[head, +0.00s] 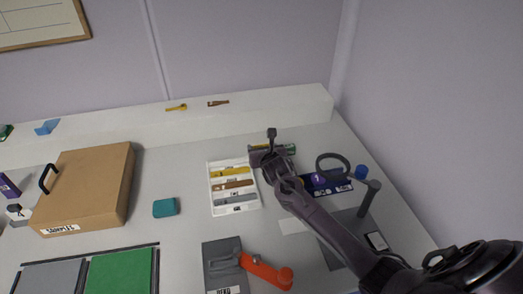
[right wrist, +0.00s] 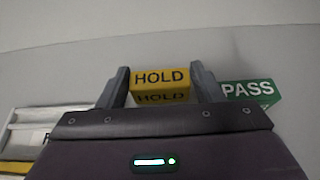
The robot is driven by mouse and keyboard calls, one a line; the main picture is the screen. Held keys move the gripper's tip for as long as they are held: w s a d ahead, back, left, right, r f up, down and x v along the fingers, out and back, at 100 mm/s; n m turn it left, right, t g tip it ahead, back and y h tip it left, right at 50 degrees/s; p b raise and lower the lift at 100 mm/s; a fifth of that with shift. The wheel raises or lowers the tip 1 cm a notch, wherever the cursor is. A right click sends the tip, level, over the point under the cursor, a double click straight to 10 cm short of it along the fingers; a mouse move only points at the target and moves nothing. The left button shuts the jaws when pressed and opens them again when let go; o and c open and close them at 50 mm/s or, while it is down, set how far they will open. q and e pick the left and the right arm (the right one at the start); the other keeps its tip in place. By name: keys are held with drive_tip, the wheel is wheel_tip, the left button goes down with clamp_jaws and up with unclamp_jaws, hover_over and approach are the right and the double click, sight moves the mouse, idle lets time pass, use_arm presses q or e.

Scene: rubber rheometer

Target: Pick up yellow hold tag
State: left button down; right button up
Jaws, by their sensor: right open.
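The yellow hold tag (right wrist: 160,78) is a yellow block with HOLD in black letters, centred in the right wrist view. In the head view only a small yellow part of it (head: 257,147) shows beside my right gripper (head: 271,151). My right gripper is open (right wrist: 159,70), with one finger on each side of the tag. I cannot tell whether the fingers touch it. A green PASS tag (right wrist: 250,91) stands just right of the right finger. My left gripper is not in view.
A white tray (head: 211,213) with yellow, brown and grey pieces lies left of my gripper. A dark holder with a ring handle (head: 333,162) and a blue cap (head: 361,172) are to the right. An orange-handled tool (head: 268,271) lies in front.

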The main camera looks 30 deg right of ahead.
drive_tip(key=shift+x, duration=1.3)
drive_tip(key=shift+c, duration=0.3)
drive_tip(key=c, duration=0.6)
drive_tip(key=shift+o, duration=0.2)
drive_tip(key=shift+r, duration=0.15)
